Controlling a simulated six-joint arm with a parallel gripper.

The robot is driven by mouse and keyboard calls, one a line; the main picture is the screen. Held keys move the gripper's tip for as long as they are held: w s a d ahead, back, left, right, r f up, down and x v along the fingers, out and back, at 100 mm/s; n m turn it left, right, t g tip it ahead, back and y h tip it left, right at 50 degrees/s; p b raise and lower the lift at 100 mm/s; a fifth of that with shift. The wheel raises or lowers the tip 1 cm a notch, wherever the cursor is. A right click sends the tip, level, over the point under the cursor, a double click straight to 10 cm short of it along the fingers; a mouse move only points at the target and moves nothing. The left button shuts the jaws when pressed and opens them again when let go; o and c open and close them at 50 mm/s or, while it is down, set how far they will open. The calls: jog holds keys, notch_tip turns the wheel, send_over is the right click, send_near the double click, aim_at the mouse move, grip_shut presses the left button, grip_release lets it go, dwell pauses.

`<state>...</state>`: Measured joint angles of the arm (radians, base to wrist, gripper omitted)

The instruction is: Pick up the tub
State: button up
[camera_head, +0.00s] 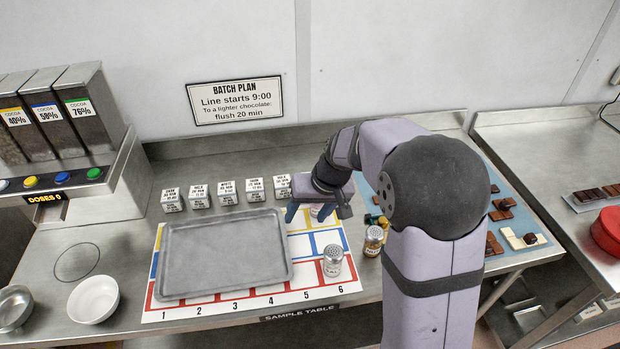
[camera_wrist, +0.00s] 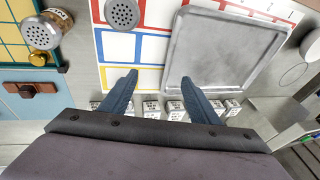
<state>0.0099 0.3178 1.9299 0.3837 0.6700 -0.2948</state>
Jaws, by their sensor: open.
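No object is clearly marked as the tub. A labelled shaker (camera_head: 333,261) with a pierced metal lid stands upright on the numbered mat, between 5 and 6; its lid shows in the wrist view (camera_wrist: 122,14). A second shaker (camera_head: 373,240) stands right of the mat and shows in the wrist view (camera_wrist: 41,32). A red round container (camera_head: 607,232) is at the far right edge. My gripper (camera_head: 306,212) hangs over the back of the mat, fingers apart; in the wrist view the fingertips (camera_wrist: 158,75) have nothing between them. A pale object beside the fingers is mostly hidden.
A grey metal tray (camera_head: 225,255) covers the mat's left part. Several small labelled blocks (camera_head: 227,193) line up behind it. A white bowl (camera_head: 94,300) stands at left, near the cocoa dispenser (camera_head: 75,120). Chocolate pieces lie on a blue mat (camera_head: 520,220) at right.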

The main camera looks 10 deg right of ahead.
jog(key=w+f+m+t+b, duration=0.1)
jog(key=w+f+t+b, duration=0.1)
jog(key=w, duration=1.3)
jog(key=shift+w+d+f+n+t+h+p, duration=0.15)
jog(key=shift+w+d+f+h, duration=0.3)
jog(key=shift+w+d+f, duration=0.8)
jog(key=shift+w+d+f+n+t+h+p, duration=0.15)
jog(key=shift+w+d+f+h, duration=0.25)
jog(key=shift+w+f, duration=1.6)
jog(key=shift+w+d+f+n+t+h+p, duration=0.15)
jog(key=shift+w+d+f+h, duration=0.3)
jog(key=shift+w+d+f, duration=1.05)
jog(key=shift+s+a+f, duration=0.35)
jog(key=shift+a+f, duration=0.1)
jog(key=shift+a, duration=0.2)
jog(key=c, duration=0.9)
